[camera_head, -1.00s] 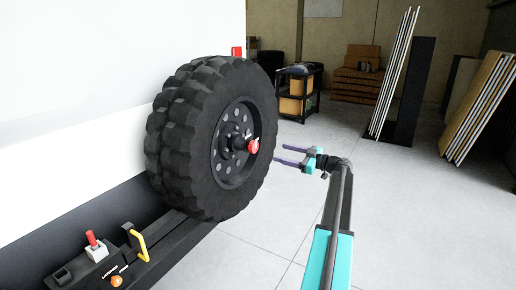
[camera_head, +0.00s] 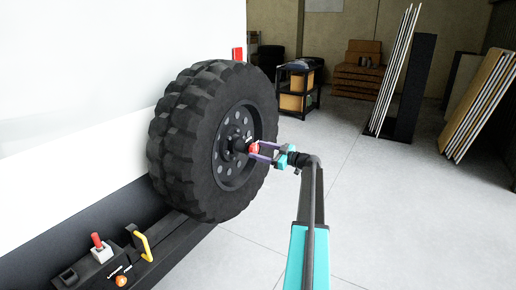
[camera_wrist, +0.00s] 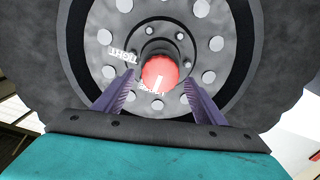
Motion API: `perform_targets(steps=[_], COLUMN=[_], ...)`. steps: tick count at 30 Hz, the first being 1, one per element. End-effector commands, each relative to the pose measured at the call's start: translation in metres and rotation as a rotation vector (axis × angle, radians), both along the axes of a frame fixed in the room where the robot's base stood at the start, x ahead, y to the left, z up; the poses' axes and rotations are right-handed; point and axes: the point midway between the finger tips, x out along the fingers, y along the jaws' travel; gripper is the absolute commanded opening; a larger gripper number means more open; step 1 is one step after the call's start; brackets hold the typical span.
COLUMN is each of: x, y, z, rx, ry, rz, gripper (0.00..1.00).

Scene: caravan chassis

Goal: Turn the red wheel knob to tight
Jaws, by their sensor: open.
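The red wheel knob (camera_head: 254,148) sits at the hub of the black spare wheel (camera_head: 200,165), which is mounted on the white caravan wall. In the wrist view the red knob (camera_wrist: 160,72) shows a white pointer line aimed down and slightly left, toward a white label just below it that is partly covered and hard to read. The label "TIGHT" (camera_wrist: 126,56) is at the upper left of the knob. My gripper (camera_head: 262,149) is open, with its two purple fingers on either side of the knob; in the wrist view a gap shows between each finger and the knob.
A chassis rail with a red-handled switch (camera_head: 97,241), a yellow lever (camera_head: 142,245) and an orange knob (camera_head: 121,281) runs below the wheel. A black cart (camera_head: 300,88) and leaning panels (camera_head: 480,105) stand behind.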

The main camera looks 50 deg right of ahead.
Motion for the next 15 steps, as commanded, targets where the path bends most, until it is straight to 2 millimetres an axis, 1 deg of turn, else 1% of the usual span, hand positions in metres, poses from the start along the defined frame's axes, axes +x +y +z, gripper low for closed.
perform_targets(steps=[3,6,15], x=[0.0093,0.0130,0.0135], y=[0.0017,0.0028,0.0029], z=[0.0012,0.0006,-0.0001], rx=[0.000,-0.001,-0.001], ry=[0.000,0.000,0.000], rz=[-0.001,-0.001,-0.002], gripper=[0.64,0.64,0.64])
